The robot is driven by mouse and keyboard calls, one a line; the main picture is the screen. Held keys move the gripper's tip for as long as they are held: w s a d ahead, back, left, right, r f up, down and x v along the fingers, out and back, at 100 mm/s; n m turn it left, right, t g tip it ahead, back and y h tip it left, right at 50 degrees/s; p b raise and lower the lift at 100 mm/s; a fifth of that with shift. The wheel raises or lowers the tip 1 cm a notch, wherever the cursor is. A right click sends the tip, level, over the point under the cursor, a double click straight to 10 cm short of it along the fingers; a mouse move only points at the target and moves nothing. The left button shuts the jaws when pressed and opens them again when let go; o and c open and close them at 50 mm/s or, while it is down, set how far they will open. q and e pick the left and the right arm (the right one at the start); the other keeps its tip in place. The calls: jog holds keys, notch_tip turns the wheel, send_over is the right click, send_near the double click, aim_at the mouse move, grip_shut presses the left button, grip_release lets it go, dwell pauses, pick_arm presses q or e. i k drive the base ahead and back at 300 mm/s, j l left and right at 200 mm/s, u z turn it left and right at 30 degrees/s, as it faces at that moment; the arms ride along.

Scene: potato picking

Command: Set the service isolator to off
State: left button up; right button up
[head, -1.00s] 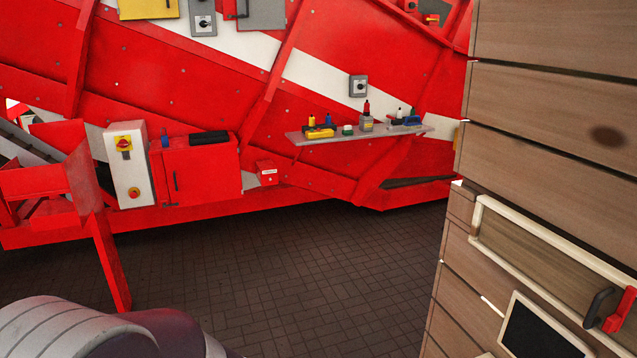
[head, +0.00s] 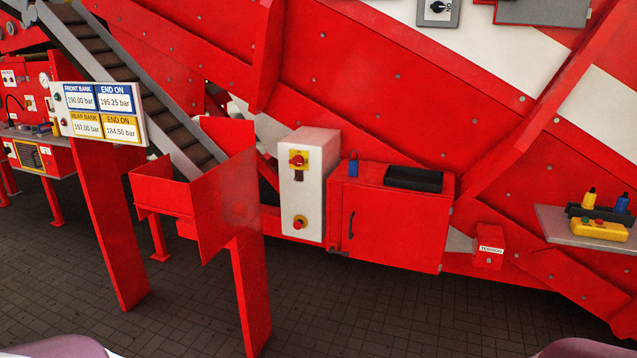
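A white box (head: 317,216) is fixed to the red machine near the middle of the head view. It carries a red rotary handle on a yellow plate (head: 298,160), with a dark tab below it. A red knob on a yellow ring (head: 300,222) is lower on the same face. A grey plate with a black rotary switch (head: 438,9) is cut by the top edge. No isolator label is legible, so I cannot tell which switch is the service isolator. Neither gripper is in view; only parts of my arms show at the bottom edge.
A red cabinet (head: 385,229) stands right of the white box. A red hopper on legs (head: 226,205) stands in front to the left, beside a pressure display (head: 98,112). A shelf with small items (head: 562,233) is at right. The brick floor (head: 390,320) is clear.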

aim_at(297, 161)
jog(key=i+l+u, duration=0.35)
jog(key=i+l, duration=0.15)
jog(key=l, duration=0.25)
jog(key=i+j+z, duration=0.45)
jog(key=i+j, duration=0.2)
jog(key=i, duration=0.35)
jog(key=i+j+z, duration=0.5)
jog(key=i+j, duration=0.35)
jog(key=j, duration=0.15)
